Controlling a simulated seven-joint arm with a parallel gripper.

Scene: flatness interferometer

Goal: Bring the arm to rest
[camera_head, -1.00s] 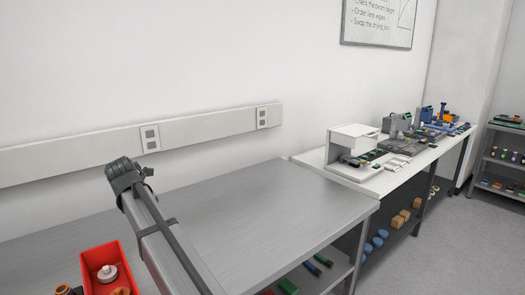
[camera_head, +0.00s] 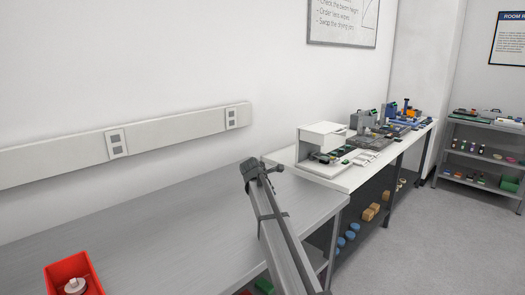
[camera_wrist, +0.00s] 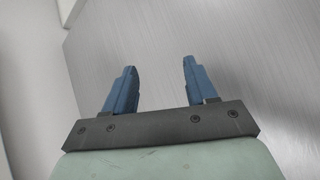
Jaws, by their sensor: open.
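My gripper shows in the wrist view (camera_wrist: 158,75), with two blue fingers spread well apart and nothing between them. Behind and below the fingers in that view is the bare grey metal surface of the bench (camera_wrist: 245,60). In the head view my arm reaches up from the bottom edge over the right part of the grey metal bench (camera_head: 150,225). The fingers cannot be made out in the head view.
A red bin (camera_head: 57,283) with a white round part (camera_head: 75,286) sits at the lower left of the bench. A white bench (camera_head: 350,178) with instruments stands beyond, and a grey shelf rack (camera_head: 480,155) is at the far right. The bench's middle is clear.

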